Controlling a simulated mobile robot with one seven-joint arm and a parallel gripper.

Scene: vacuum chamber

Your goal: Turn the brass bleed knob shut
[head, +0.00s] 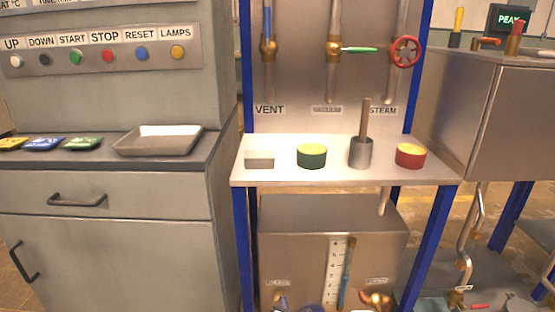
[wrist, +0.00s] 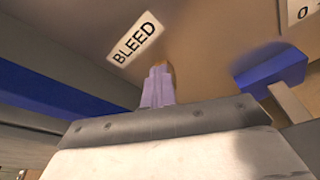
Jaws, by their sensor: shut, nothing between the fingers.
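The brass bleed knob is mostly hidden behind my fingers; a sliver of brass (wrist: 170,67) shows at the fingertips in the wrist view. The BLEED label (wrist: 135,40) is just up and left of them. My gripper (wrist: 158,72) has its pale purple fingers together, pointing at the panel, with nothing seen between them. I cannot tell whether they touch the knob. In the head view my gripper (head: 280,300) is low at the left of the steel tank's front, under a small label (head: 278,283) too small to read.
A scale (head: 336,268) with a blue-filled tube stands right of my gripper. Another brass fitting (head: 377,300) is further right on the tank (head: 300,225). Above, a shelf (head: 285,177) carries several small items. Blue posts (head: 430,240) flank the tank.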

